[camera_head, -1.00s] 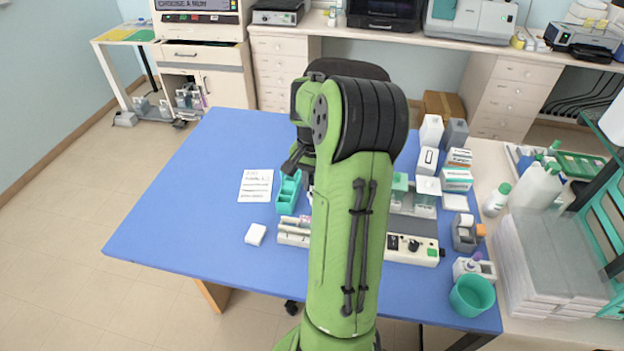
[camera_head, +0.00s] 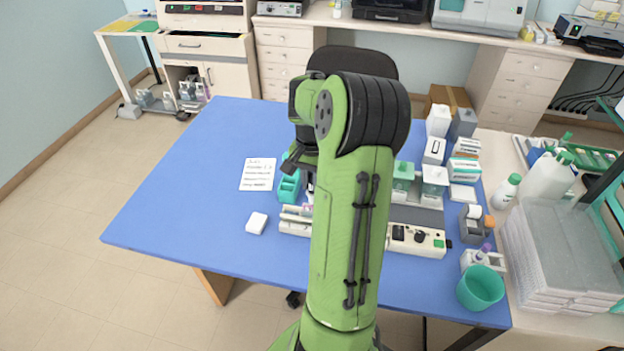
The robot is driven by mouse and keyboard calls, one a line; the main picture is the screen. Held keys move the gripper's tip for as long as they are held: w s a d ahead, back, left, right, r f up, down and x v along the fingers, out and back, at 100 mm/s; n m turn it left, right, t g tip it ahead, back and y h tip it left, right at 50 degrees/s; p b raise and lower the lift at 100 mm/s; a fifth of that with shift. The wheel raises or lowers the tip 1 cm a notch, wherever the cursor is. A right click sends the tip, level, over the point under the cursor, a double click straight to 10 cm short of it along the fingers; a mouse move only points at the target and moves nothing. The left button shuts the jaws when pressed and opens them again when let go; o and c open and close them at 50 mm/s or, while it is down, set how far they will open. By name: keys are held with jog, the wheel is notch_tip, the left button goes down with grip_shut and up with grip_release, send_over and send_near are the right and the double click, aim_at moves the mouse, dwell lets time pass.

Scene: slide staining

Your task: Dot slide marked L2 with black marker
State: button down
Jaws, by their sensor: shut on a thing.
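My gripper (camera_head: 304,166) is over the blue table, beside the teal rack (camera_head: 289,186), and my own arm hides much of it. It is shut on a small thin object that I cannot clearly identify. The black marker cannot be made out for certain. A white rack-like holder (camera_head: 295,221) lies just in front of the teal rack, partly behind my arm. No slide marked L2 can be read at this size.
A written sheet (camera_head: 258,174) and a small white block (camera_head: 257,223) lie left of the racks. A device with a dial (camera_head: 418,240), boxes (camera_head: 463,172) and a teal cup (camera_head: 480,288) crowd the right side. The table's left (camera_head: 175,205) is clear.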

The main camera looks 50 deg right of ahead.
jog(key=shift+f, duration=0.35)
dwell(1.7)
jog(key=shift+r, duration=0.1)
notch_tip(320, 180, up, 6)
jog(key=p, duration=0.4)
jog(key=shift+p, duration=0.35)
